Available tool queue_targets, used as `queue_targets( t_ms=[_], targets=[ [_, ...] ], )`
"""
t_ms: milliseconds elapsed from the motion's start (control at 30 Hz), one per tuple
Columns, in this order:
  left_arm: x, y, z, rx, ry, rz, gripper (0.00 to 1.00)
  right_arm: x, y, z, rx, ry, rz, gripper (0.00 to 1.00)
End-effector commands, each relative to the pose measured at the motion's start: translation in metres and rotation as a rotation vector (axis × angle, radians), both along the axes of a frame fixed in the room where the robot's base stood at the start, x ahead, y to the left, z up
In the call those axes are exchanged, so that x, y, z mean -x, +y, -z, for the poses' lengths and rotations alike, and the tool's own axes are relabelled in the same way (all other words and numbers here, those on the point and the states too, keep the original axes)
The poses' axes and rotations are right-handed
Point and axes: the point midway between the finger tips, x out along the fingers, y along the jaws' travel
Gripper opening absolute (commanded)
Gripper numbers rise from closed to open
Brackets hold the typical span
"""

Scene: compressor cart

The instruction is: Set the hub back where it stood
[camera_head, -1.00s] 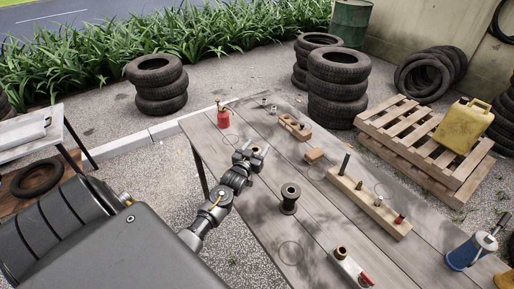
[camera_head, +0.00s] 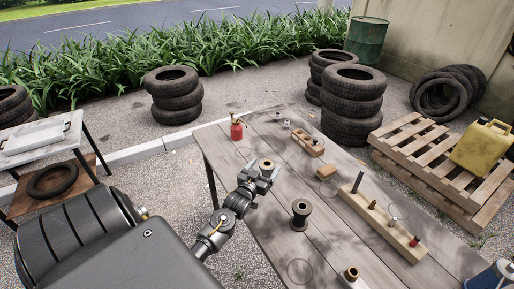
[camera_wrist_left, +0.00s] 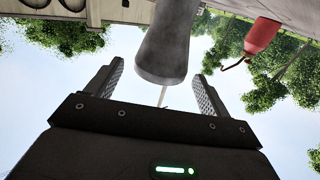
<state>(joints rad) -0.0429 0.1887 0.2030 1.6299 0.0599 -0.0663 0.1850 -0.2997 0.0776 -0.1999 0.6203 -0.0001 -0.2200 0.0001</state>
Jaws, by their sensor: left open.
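The other spool (camera_head: 300,214) stands nearer, clear of the gripper. In the left wrist view, which looks upside down, a grey flared spool (camera_wrist_left: 165,45) shows in the gap between the open fingers (camera_wrist_left: 160,80), with sky at both sides. My right gripper is not in view.
A red oil can (camera_head: 237,130) stands at the left table edge. A wooden block with pegs (camera_head: 375,215) and smaller wooden blocks (camera_head: 308,144) lie to the right. A faint drawn circle (camera_head: 300,271) marks bare planks in front. A blue can (camera_head: 492,277) is lower right.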

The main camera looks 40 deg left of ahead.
Motion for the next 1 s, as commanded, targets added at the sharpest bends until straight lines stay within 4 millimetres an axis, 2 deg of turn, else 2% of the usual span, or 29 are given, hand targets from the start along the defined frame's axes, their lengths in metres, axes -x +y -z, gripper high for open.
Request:
queue_targets(
  t_ms=[33,200,400,567,1000],
  targets=[
    [0.013,-0.004,0.002,0.0,0.001,0.0,0.81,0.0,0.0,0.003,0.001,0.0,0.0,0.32],
    [0.045,-0.012,0.002,0.001,0.001,0.0,0.81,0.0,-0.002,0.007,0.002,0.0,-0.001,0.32],
    [0.068,-0.018,0.001,0.001,0.0,-0.001,0.81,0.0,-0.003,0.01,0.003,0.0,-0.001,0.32],
    [0.074,-0.02,0.0,0.001,0.0,-0.001,0.81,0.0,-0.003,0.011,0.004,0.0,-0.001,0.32],
    [0.074,-0.019,0.0,0.001,0.0,-0.001,0.81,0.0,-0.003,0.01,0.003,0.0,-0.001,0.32]
  ],
)
